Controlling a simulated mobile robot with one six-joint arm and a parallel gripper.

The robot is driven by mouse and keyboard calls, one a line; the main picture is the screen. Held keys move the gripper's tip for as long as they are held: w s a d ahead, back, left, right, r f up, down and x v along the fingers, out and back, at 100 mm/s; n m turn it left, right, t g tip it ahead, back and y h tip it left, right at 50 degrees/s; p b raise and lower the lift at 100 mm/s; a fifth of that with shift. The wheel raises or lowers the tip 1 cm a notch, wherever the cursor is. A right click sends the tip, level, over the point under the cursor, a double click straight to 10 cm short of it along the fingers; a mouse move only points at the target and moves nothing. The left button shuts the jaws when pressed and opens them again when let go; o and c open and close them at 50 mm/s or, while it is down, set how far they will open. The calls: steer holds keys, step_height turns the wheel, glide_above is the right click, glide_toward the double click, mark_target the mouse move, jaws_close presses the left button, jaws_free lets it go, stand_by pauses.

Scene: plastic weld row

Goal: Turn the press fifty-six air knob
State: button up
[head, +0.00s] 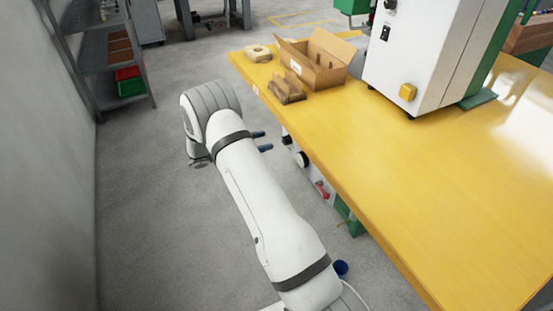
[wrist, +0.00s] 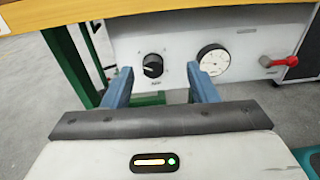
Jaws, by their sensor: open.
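A black round knob (wrist: 153,65) sits on a white panel (wrist: 180,40) under the yellow table, in the wrist view. A small label below it is too small to read. My gripper (wrist: 159,74) is open, with its two blue fingers pointing toward the panel. The knob appears between the fingertips, apart from them, and nothing is held. In the head view my gripper (head: 264,141) is beside the table's edge, facing the panel (head: 312,170), which is partly hidden by the tabletop. A dark knob (head: 303,159) shows there; I cannot tell surely whether it is the same one.
A round gauge (wrist: 214,60) is right of the knob, and a red-handled valve (wrist: 280,62) is farther right. The yellow table (head: 400,165) overhangs the panel. An open cardboard box (head: 320,68) stands on it. A grey shelf (head: 105,60) is at left; the floor between is clear.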

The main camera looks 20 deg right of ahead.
mark_target(283, 141)
steer(key=shift+n+t+h, duration=0.4)
steer(key=shift+n+t, duration=0.1)
steer(key=shift+n, duration=0.2)
steer(key=d+f, duration=0.1)
steer(key=d, duration=0.1)
steer(key=d+f+b, duration=0.1)
steer(key=d, duration=0.2)
steer(key=w+d+f+b, duration=0.1)
steer(key=d+f, duration=0.1)
steer(key=shift+d+f, duration=0.1)
steer(key=shift+d, duration=0.1)
steer(key=shift+c, duration=0.2)
steer(key=c, duration=0.9)
steer(key=shift+w+a, duration=0.1)
steer(key=shift+a, duration=0.25)
steer(key=shift+d, duration=0.2)
